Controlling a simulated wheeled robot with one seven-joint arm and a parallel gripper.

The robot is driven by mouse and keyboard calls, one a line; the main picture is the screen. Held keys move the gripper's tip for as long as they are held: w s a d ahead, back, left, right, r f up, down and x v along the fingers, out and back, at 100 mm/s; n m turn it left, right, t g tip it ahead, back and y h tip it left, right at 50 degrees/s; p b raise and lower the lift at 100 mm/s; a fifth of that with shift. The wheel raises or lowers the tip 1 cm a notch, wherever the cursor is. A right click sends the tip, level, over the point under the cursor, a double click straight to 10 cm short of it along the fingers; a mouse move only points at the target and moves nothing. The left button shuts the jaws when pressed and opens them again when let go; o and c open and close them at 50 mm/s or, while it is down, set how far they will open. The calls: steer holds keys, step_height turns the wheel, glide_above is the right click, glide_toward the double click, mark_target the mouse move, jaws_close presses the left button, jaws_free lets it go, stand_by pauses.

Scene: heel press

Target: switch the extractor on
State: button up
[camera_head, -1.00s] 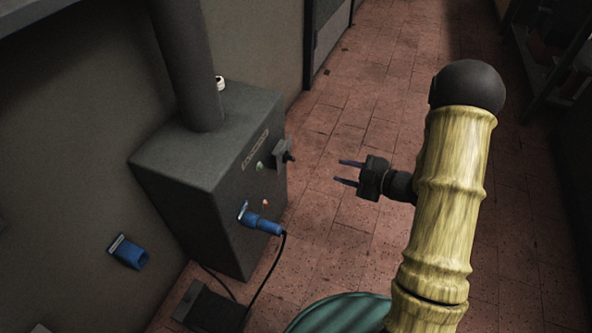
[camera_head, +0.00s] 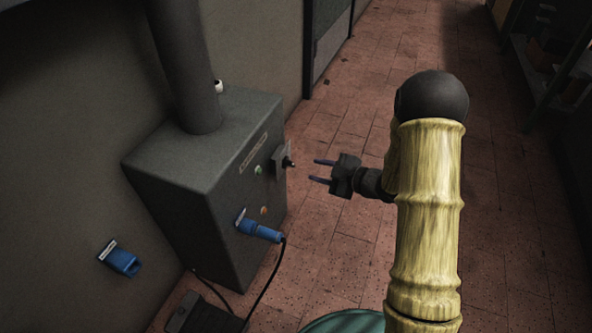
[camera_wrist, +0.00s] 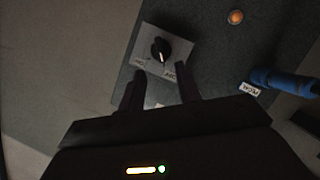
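The extractor (camera_head: 205,170) is a dark grey box with a thick pipe on top, standing against the wall. On its front a black rotary knob sits on a grey switch plate (camera_head: 281,159). In the wrist view the black knob (camera_wrist: 160,50) has a pale pointer line, and its plate (camera_wrist: 150,66) carries small labels near its lower edge. My gripper (camera_head: 320,171) is open and empty, its two fingers pointing at the switch with a gap between. In the wrist view my fingers (camera_wrist: 160,88) lie just below the knob, apart from it.
A blue plug (camera_head: 260,231) with a black cable is in the extractor's front, below a green and an orange lamp (camera_head: 264,211). A blue wall socket (camera_head: 120,259) is at left. A dark pedal-like box (camera_head: 200,315) lies on the floor. Tiled floor at right is clear.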

mark_target(293, 165)
steer(key=b+x, duration=0.3)
steer(key=x, duration=0.5)
steer(key=shift+w+a+f+b, duration=0.15)
steer(key=shift+b, duration=0.25)
steer(key=shift+w+a, duration=0.15)
jaws_close()
steer(key=shift+a, duration=0.1)
